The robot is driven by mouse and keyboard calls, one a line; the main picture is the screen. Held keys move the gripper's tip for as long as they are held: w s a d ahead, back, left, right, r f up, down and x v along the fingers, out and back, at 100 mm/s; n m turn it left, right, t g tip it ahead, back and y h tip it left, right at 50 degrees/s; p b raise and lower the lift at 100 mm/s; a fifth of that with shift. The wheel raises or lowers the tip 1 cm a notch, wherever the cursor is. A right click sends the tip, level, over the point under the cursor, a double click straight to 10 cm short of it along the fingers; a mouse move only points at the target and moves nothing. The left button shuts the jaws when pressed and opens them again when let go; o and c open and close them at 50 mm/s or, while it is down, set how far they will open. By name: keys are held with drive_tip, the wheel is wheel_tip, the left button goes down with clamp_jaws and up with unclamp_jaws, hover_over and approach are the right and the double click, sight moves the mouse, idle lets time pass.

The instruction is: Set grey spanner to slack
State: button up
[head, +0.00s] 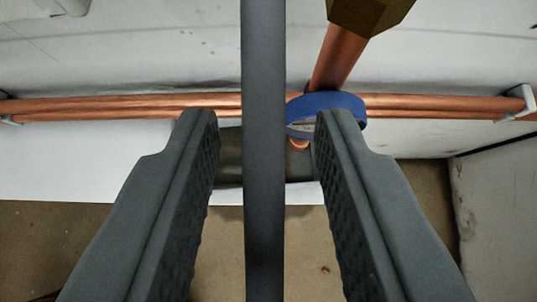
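A long straight dark grey bar (264,160) runs upright through the middle of the head view, from the top edge to the bottom edge. It looks like the handle of the grey spanner; its ends and jaws are out of view. My gripper (265,125) is open, with one ridged finger on each side of the bar. A clear gap shows between the bar and each finger. A brass hexagonal fitting (368,14) shows at the top right, on a thick copper pipe (338,58). I cannot tell whether the spanner sits on it.
Horizontal copper pipes (440,104) run along the pale wall, held by a grey clip (522,104) at the right. A blue ring (345,101) is by the right fingertip. A dark olive cylinder (230,160) lies behind the bar. The brown floor (302,250) shows below.

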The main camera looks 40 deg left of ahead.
drive_tip(key=v, duration=1.7)
drive_tip(key=s+a+r+m+t+h, duration=0.3)
drive_tip(key=s+a+r+m+t, duration=0.1)
drive_tip(key=s+r, duration=0.6)
drive_tip(key=s+a+r+m+t+h, duration=0.3)
drive_tip(key=s+a+r+m+t, duration=0.1)
drive_tip(key=s+r, duration=0.7)
drive_tip(key=shift+s+a+r+t+h, duration=0.2)
drive_tip(key=shift+s+a+t+h, duration=0.2)
drive_tip(key=shift+s+a+t, duration=0.55)
